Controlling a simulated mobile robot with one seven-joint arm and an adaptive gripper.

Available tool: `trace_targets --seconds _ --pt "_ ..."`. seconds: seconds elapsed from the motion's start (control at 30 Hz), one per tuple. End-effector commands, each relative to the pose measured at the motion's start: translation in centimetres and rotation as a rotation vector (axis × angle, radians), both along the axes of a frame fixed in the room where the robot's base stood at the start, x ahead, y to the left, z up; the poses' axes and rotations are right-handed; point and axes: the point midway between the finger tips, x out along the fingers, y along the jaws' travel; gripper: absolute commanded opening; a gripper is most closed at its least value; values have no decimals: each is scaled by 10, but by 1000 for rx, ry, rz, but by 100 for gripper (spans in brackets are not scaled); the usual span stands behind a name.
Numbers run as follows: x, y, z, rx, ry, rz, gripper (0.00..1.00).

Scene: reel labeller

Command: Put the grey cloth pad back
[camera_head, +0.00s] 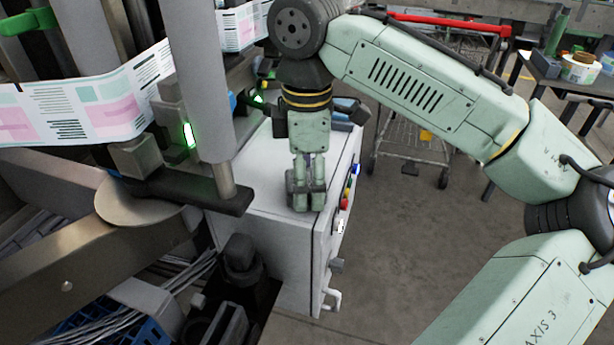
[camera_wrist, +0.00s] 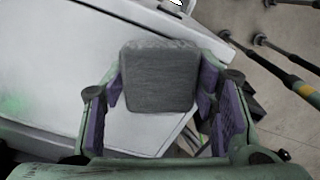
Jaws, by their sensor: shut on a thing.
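The grey cloth pad (camera_wrist: 158,77) is a soft-looking grey block with rounded corners. In the wrist view it sits between the two purple-lined fingers of my gripper (camera_wrist: 165,95), which is shut on it. In the head view my gripper (camera_head: 306,190) points down over the top of a white cabinet (camera_head: 262,185), near its right edge. The pad is hard to tell apart from the fingertips there. I cannot tell whether the pad touches the cabinet top.
Coloured buttons (camera_head: 347,190) line the cabinet's right side. To the left stand rollers with a printed label web (camera_head: 85,100) and a dark bracket (camera_head: 190,190). A wire cart (camera_head: 415,130) and a table (camera_head: 575,80) stand behind. The floor (camera_head: 400,230) right of the cabinet is clear.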

Motion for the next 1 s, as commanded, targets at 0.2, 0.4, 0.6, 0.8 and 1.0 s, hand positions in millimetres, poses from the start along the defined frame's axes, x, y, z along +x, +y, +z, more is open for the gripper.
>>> trace_targets --seconds 0.2,0.4,0.6,0.8,1.0 --pt "0 0 -3 1 0 0 55" --pt "0 0 -3 1 0 0 68" --pt "0 0 -2 0 0 0 74" --pt "0 0 -2 0 0 -1 74" --pt "1 1 19 1 -2 0 74"
